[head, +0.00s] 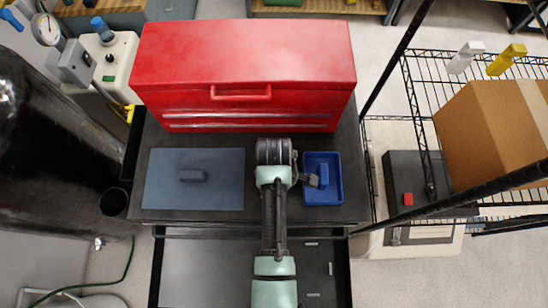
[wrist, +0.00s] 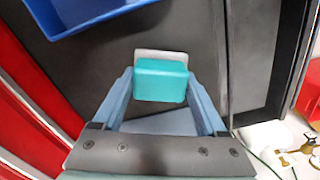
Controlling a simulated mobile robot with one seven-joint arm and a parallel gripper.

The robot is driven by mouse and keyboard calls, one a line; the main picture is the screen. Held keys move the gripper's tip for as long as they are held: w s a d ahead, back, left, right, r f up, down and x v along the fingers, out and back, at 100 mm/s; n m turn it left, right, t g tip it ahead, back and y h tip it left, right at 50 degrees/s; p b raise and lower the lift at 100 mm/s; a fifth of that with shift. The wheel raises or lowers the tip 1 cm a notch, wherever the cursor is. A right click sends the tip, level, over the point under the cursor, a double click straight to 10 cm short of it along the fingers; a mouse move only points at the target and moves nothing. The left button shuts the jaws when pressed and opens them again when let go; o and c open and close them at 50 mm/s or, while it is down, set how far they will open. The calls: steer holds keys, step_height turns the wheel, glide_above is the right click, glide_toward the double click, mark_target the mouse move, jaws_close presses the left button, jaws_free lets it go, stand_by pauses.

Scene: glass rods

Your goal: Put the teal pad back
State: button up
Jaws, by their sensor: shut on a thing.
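The teal pad (wrist: 160,80) is a small rounded block between the two blue fingers of my gripper (wrist: 160,86) in the wrist view. My gripper is shut on it. A pale grey-white edge (wrist: 160,54) shows just past the pad; I cannot tell whether it is part of it. Black cart top shows around and past the pad, but its height above that is unclear. In the head view my dark hand (head: 311,181) is beside the blue tray's left side, and the pad cannot be made out there.
The blue tray (head: 335,197) lies right on the black cart top (head: 256,222); a small blue shape over it is unclear. A blue-grey panel with a handle (head: 215,195) lies left. A red toolbox (head: 243,60) stands behind. A wire rack (head: 410,110) rises at the right.

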steer(key=shift+f, duration=0.2)
steer(key=o, duration=1.2)
steer(key=shift+o, duration=0.2)
steer(key=shift+r, duration=0.15)
step_height(320, 180, up, 12)
steer(key=b, duration=0.1)
steer(key=w+r+m+t, duration=0.3)
steer(key=w+r+t, duration=0.5)
steer(key=r, duration=0.7)
steer(key=w+r+m+t, duration=0.45)
steer(key=w+r, duration=0.55)
steer(key=r, duration=0.4)
step_height(320, 180, up, 17)
steer(key=s+m+t, duration=0.2)
steer(key=t, duration=0.5)
steer(key=s+r+m+t, duration=0.4)
steer(key=s+r+t, duration=0.4)
steer(key=r, duration=1)
steer(key=s, duration=0.4)
steer(key=shift+d, duration=0.15)
